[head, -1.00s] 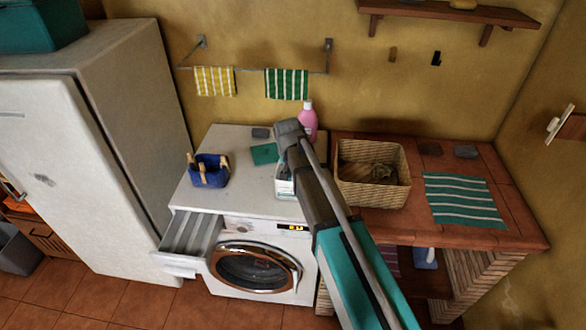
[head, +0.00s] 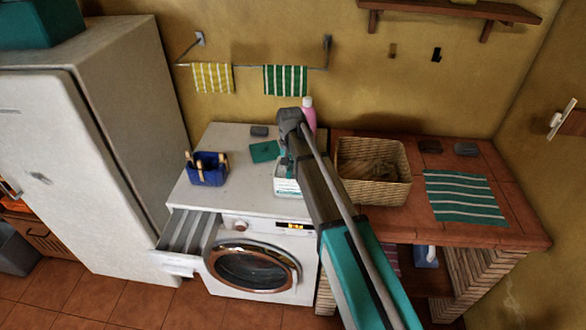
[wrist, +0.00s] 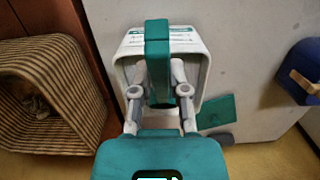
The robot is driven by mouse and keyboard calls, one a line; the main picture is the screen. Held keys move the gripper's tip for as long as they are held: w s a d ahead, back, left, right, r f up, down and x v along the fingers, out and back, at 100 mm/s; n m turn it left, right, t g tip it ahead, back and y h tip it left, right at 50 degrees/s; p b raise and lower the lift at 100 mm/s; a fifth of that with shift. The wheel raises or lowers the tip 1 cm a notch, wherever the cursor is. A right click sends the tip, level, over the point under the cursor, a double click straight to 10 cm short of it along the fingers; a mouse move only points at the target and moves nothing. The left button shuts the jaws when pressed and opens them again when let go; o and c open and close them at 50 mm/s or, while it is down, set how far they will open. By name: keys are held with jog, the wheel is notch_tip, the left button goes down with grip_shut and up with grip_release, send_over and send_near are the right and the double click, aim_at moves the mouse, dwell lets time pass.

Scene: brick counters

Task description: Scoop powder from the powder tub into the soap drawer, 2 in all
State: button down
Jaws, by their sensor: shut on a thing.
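The white powder tub (head: 288,188) stands on the washing machine at its right side; its open rim (wrist: 203,75) shows in the wrist view. My gripper (wrist: 160,92) is over the tub, its two fingers shut on the teal scoop (wrist: 157,50). The scoop's lower end and the powder are hidden, so I cannot tell whether the scoop holds powder. In the head view my arm covers part of the tub. The soap drawer (head: 188,232) is pulled out at the machine's upper left front; its compartments look pale and empty.
A blue basket (head: 207,172) stands on the machine's left. A teal flat piece (head: 264,151) and a dark grey block (head: 259,131) lie behind. A pink bottle (head: 308,113) is partly behind my arm. A wicker basket (head: 372,190) stands on the right counter. The machine top's front left is clear.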

jog(key=shift+s+r+t+p, duration=0.35)
jog(key=shift+r+t+p, duration=0.1)
jog(key=shift+t+p, duration=0.2)
jog(key=shift+s+r+t, duration=0.15)
jog(key=shift+s+t, duration=0.05)
jog(key=shift+t, duration=0.05)
jog(key=shift+s+r+t+p, duration=0.3)
jog(key=shift+r+t+p, duration=0.3)
jog(key=shift+t, duration=0.2)
jog(key=shift+r+t, duration=0.3)
jog(key=shift+t, duration=0.3)
dwell(0.5)
